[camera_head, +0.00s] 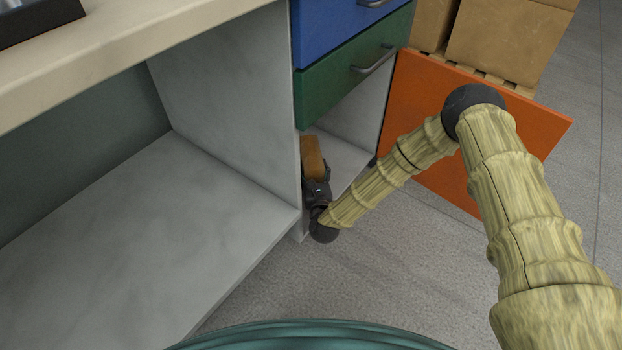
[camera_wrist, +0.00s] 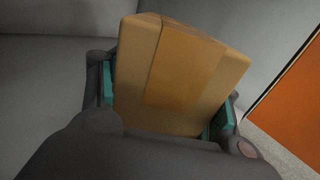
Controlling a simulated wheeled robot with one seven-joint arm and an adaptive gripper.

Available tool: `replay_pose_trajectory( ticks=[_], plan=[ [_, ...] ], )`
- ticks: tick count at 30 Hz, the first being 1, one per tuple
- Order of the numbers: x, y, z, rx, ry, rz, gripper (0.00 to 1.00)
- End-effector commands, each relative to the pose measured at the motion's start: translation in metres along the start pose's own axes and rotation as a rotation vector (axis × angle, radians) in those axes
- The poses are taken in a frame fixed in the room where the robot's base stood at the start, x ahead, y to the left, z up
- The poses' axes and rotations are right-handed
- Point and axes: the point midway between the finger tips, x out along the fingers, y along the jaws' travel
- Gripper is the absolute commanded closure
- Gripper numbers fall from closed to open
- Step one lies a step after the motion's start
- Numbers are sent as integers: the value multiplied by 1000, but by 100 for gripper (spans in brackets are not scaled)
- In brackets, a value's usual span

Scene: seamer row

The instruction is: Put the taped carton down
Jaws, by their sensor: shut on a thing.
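The taped carton (camera_wrist: 175,75) is a tan box with a darker tape strip down its middle. In the wrist view it stands between the teal-padded fingers of my gripper (camera_wrist: 165,118), which is shut on it. In the head view the carton (camera_head: 313,157) shows small at the opening of the lower compartment, under the green drawer. My gripper (camera_head: 316,184) is just below it there, partly inside the compartment. Whether the carton's underside touches the compartment floor (camera_head: 343,158) is hidden.
A green drawer (camera_head: 350,80) and a blue drawer (camera_head: 335,25) are shut above. Brown boxes (camera_head: 505,40) sit on a pallet behind the door. An open grey bay (camera_head: 150,240) lies left.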

Motion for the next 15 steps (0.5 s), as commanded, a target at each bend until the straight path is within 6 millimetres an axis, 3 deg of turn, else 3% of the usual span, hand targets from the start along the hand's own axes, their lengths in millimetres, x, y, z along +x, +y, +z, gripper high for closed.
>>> replay_pose_trajectory(
  ticks=[9, 15],
  plan=[
    [4, 5, -33, 0, -1, 1, 78],
    [4, 5, -34, 1, -1, 1, 78]
  ],
)
